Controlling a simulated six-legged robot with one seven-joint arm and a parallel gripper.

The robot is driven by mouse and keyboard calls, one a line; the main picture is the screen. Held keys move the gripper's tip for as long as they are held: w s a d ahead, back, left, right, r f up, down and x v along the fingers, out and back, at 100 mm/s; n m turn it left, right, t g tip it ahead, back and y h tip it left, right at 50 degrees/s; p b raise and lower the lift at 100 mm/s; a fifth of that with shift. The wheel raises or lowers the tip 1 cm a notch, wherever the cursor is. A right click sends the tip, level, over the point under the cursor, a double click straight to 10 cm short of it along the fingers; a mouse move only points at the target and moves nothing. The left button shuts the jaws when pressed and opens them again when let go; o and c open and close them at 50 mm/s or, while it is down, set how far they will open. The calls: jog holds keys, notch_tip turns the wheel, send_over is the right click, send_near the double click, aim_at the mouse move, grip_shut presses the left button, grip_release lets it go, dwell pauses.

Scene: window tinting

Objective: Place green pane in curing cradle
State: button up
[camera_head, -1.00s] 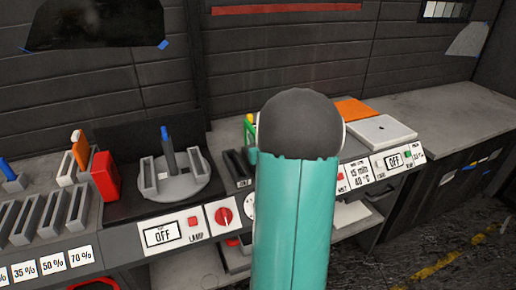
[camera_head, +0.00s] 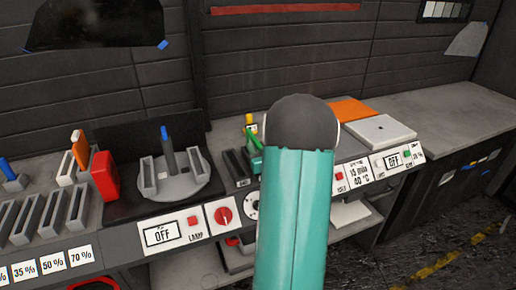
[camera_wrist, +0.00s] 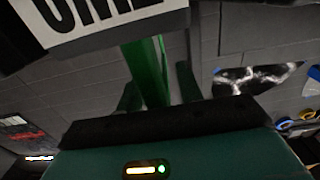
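The green pane (camera_wrist: 148,72) stands close in front of my gripper in the wrist view. It is seen nearly edge-on, between two dark green fingers (camera_wrist: 158,92) that stand apart, with a gap on its right side. In the head view a small green part (camera_head: 254,136) shows left of my arm's dark round joint; pane and finger are hard to tell apart there. My gripper is mostly hidden behind the arm in that view. A dark slotted holder (camera_head: 236,166), possibly the curing cradle, stands left of the arm.
A lamp turntable (camera_head: 172,180) with grey holders and a blue-tipped pane stands left. Farther left are a red block (camera_head: 105,176) and several slotted racks. An orange plate (camera_head: 352,111) and a white plate (camera_head: 381,130) lie right. The far-right counter (camera_head: 455,108) is clear.

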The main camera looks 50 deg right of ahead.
jog(key=shift+r, duration=0.15)
jog(key=shift+s+a, duration=0.1)
jog(key=shift+s, duration=0.1)
jog(key=v, duration=1.1)
jog(key=shift+s, duration=0.25)
jog(key=w+a+r+n+g+y, duration=0.15)
jog(key=w+a+r, duration=0.3)
jog(key=a, duration=0.45)
jog(key=w+a+r+n+g+y, duration=0.1)
jog(key=w+a+r+g+y, duration=0.15)
jog(key=w+a, duration=0.45)
jog(key=s+a+r+n+g+y, duration=0.1)
jog(key=s+a+g, duration=0.1)
jog(key=s+a, duration=0.3)
jog(key=s+a+r+n+g+y, duration=0.1)
jog(key=s+a, duration=0.4)
jog(key=a, duration=0.8)
jog(key=s+a+r+n+g+y, duration=0.1)
jog(key=s+a+g+y, duration=0.1)
jog(key=s+a, duration=0.3)
jog(key=a+y, duration=0.1)
jog(key=a, duration=0.3)
jog(key=shift+n+g, duration=0.35)
jog(key=shift+g, duration=0.05)
